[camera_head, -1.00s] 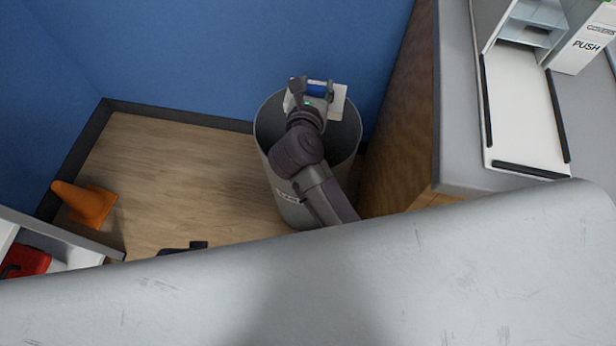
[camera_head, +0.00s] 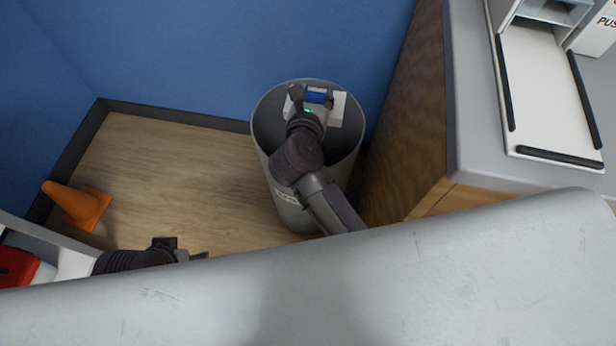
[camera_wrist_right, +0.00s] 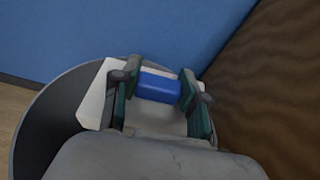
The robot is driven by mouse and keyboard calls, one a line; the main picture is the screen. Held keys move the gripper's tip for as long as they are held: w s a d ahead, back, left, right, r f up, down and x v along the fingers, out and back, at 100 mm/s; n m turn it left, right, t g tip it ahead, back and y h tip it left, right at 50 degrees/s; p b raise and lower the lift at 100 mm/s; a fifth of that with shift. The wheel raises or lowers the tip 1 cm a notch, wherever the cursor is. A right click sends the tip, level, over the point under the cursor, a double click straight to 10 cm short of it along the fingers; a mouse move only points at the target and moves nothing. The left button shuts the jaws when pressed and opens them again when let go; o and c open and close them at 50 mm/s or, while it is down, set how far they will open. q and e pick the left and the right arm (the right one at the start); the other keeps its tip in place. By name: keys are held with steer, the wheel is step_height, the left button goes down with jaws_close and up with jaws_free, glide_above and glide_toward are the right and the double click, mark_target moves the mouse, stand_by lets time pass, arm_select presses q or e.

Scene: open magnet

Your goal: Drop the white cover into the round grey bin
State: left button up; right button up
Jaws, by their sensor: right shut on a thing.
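The round grey bin (camera_head: 262,150) stands on the floor against the blue wall. My right gripper (camera_head: 318,92) is over the bin's mouth, toward its far side. It is shut on the white cover (camera_head: 338,108), which has a blue part (camera_head: 316,96) between the fingers. In the right wrist view the white cover (camera_wrist_right: 96,97) sticks out beside the fingers, and the bin's rim (camera_wrist_right: 40,110) curves below it. Much of the cover is hidden by the gripper. My left gripper (camera_head: 190,254) shows low at the left, partly hidden by the grey surface, apart from the bin.
A wooden counter (camera_head: 410,130) with a grey top stands close to the bin's right. A white tray-like device (camera_head: 545,95) lies on it. An orange cone (camera_head: 78,205) stands on the floor at left. A red object (camera_head: 15,266) is at the lower left edge.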

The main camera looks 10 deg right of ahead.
steer(key=o, duration=1)
step_height(320, 180, up, 8)
steer(key=p, duration=0.7)
steer(key=shift+s+d+f, duration=0.1)
steer(key=shift+s, duration=0.05)
steer(key=shift+m+h, duration=0.5)
steer(key=shift+h, duration=0.1)
steer(key=s+d+r+p, duration=0.1)
steer(key=s+r+p, duration=0.1)
steer(key=r+p, duration=0.3)
steer(key=s+d+r+p, duration=0.2)
steer(key=r+p, duration=0.4)
steer(key=r, duration=0.3)
steer(key=s+d+r+p, duration=0.1)
steer(key=s+r+p, duration=0.1)
steer(key=r+p, duration=0.3)
steer(key=shift+s+d+r+p, duration=0.15)
steer(key=shift+s+d+r, duration=0.05)
steer(key=shift+r, duration=0.35)
steer(key=shift+s+d+r+p, duration=0.15)
steer(key=shift+d+r, duration=0.05)
steer(key=shift+r, duration=0.35)
steer(key=shift+f, duration=0.1)
